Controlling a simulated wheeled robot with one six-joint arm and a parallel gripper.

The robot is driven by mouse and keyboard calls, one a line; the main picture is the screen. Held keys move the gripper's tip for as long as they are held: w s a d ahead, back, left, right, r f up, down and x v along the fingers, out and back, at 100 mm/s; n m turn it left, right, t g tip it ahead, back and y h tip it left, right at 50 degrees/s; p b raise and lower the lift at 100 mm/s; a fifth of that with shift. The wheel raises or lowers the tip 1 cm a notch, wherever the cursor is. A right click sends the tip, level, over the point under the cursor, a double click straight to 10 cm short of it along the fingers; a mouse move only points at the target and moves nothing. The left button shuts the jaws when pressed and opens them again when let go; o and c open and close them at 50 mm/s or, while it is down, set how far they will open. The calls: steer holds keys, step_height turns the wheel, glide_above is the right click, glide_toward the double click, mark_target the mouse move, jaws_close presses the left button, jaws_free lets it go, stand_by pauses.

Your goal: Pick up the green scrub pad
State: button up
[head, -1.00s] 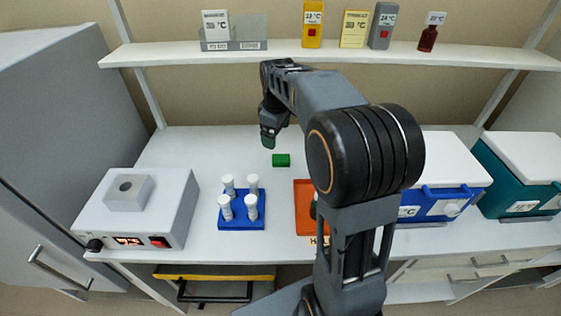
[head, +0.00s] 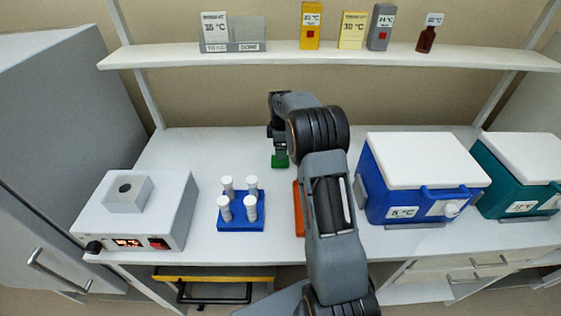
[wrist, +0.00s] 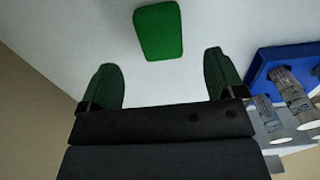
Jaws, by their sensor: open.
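The green scrub pad (head: 279,162) lies flat on the white bench behind the tube rack. In the wrist view the pad (wrist: 159,31) lies ahead of my gripper (wrist: 163,80), near the top edge and between the lines of the two fingers. My gripper is open, with nothing between its fingers. In the head view my gripper (head: 280,153) is just over or behind the pad and overlaps its upper part. I cannot tell the exact height of the fingertips above the bench.
A blue rack (head: 242,225) with several white-capped tubes stands in front and left of the pad. An orange tray (head: 298,212) is partly hidden by my arm. A white heater box (head: 170,215) is at left, blue (head: 395,205) and teal (head: 510,190) coolers at right. A shelf (head: 340,55) runs above.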

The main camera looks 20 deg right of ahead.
steer(key=shift+a+f+p, duration=0.1)
steer(key=shift+f+p, duration=0.75)
steer(key=shift+f, duration=2.6)
steer(key=c, duration=1)
steer(key=shift+r, duration=0.1)
steer(key=shift+w+r, duration=0.1)
steer(key=shift+r, duration=0.45)
step_height(320, 180, up, 2)
steer(key=shift+r+b, duration=0.1)
steer(key=shift+b, duration=0.25)
steer(key=s+a+r+b, duration=0.3)
steer(key=s+r, duration=0.6)
steer(key=s, duration=0.4)
steer(key=shift+s+a+r+b, duration=0.25)
steer(key=shift+s+a+b, duration=0.05)
